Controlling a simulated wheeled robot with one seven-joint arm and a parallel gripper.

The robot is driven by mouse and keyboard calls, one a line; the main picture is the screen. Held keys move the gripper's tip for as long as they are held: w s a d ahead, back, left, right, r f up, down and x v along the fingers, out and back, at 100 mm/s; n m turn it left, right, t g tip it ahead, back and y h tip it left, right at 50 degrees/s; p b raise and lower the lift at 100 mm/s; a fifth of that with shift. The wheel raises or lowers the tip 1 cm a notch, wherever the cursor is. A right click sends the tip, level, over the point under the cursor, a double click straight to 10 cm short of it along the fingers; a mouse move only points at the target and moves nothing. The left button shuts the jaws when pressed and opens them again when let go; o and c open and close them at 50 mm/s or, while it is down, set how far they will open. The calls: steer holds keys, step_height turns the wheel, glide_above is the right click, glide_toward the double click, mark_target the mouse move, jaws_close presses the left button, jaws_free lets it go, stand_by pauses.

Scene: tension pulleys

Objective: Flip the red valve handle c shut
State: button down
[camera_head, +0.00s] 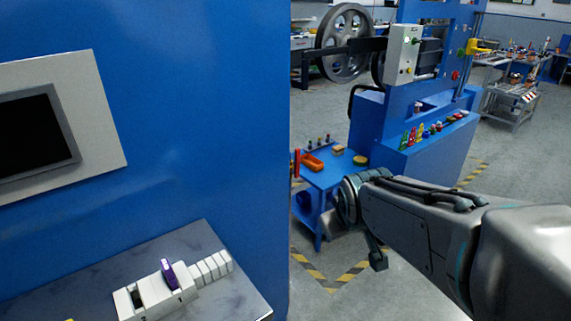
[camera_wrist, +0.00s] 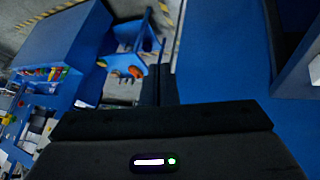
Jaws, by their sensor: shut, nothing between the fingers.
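I cannot pick out a red valve handle c for certain. A row of small coloured parts (camera_head: 432,130), some red, stands on the ledge of the blue machine in the back right. An upright red piece (camera_head: 297,163) shows by the blue panel's edge, too small to identify. My gripper (camera_wrist: 160,72) shows in the wrist view as two dark fingers side by side, shut and empty. They point toward open space beside a blue wall and touch nothing that I can see. In the head view my arm reaches in from the right, and the fingers are not clear there.
A large blue panel (camera_head: 210,120) with a dark screen (camera_head: 35,130) fills the left. Below it a grey shelf (camera_head: 75,285) bears a white switch block (camera_head: 160,295) with a purple lever. A small blue table (camera_head: 325,178) holds orange parts. Striped floor (camera_head: 345,278) lies beyond.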

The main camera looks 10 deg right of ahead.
steer(key=w+d+f+n+t+b, duration=0.1)
steer(key=w+f+n+t+b, duration=0.2)
steer(key=w, duration=0.5)
steer(key=w+d+f+n+t+b, duration=0.1)
steer(key=w+n+t+b, duration=0.3)
steer(key=w, duration=0.4)
steer(key=n+t+y+b, duration=0.4)
steer(key=n+y+b, duration=0.2)
steer(key=n+b, duration=0.4)
glide_toward(297, 164)
step_height(297, 164, up, 2)
steer(key=s+a, duration=0.1)
steer(key=s, duration=0.2)
steer(key=shift+w+a+r+n+p, duration=0.1)
steer(key=shift+a+n+p, duration=0.05)
steer(key=shift+n+p, duration=0.25)
steer(key=x, duration=1)
steer(key=shift+f, duration=0.2)
steer(key=shift+a+r, duration=0.1)
